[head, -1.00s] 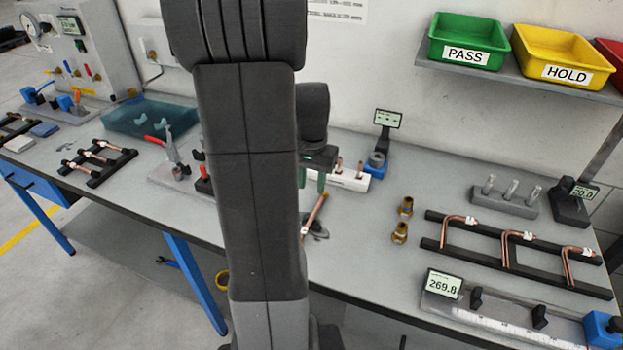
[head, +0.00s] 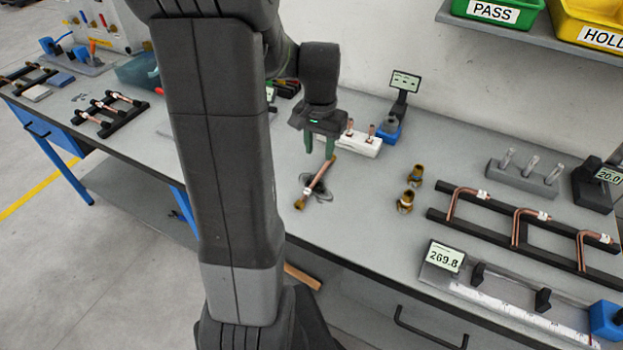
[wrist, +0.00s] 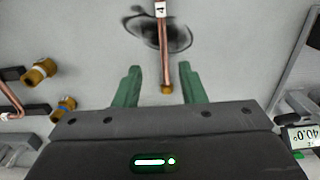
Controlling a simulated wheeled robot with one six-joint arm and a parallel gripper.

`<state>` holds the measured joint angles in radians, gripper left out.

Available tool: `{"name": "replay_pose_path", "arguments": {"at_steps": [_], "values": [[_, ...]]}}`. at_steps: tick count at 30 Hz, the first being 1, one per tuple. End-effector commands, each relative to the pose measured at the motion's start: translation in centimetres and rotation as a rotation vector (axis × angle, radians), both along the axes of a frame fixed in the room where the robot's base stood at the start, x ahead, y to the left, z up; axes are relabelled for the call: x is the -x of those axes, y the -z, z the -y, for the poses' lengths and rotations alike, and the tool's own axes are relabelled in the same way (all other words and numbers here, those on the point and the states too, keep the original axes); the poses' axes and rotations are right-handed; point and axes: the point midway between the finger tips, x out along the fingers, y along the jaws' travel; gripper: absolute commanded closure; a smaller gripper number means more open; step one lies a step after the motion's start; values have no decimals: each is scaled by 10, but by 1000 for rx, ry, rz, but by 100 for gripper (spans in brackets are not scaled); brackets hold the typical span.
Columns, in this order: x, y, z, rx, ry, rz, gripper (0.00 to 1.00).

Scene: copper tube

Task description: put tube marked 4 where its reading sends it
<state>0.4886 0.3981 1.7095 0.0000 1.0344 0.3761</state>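The copper tube marked 4 (wrist: 163,45) lies on the bench across a dark round patch, with a brass-coloured end towards my gripper in the wrist view. It also shows in the head view (head: 319,181), lying slantwise. My gripper (wrist: 159,75) has two green fingers spread apart, one on each side of the tube's line, with nothing held. In the head view my gripper (head: 319,150) hangs above the tube's far end. The green PASS bin (head: 490,12) and the yellow HOLD bin (head: 592,28) are at the upper right on a shelf.
Two brass fittings (head: 406,201) stand right of the tube. A dark rack with bent copper tubes (head: 520,227) and a measuring fixture reading 269.8 (head: 445,257) lie further right. A white block with copper pieces (head: 360,144) and a blue device with a display (head: 404,82) stand behind.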

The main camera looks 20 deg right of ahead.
Motion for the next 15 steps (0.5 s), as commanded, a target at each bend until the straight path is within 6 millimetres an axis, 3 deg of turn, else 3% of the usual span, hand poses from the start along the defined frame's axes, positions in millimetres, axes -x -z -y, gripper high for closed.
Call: {"name": "replay_pose_path", "arguments": {"at_steps": [6,15], "values": [[0,36,-1,-2,0,-3,63],[-1,59,-3,-3,-1,-5,63]]}}
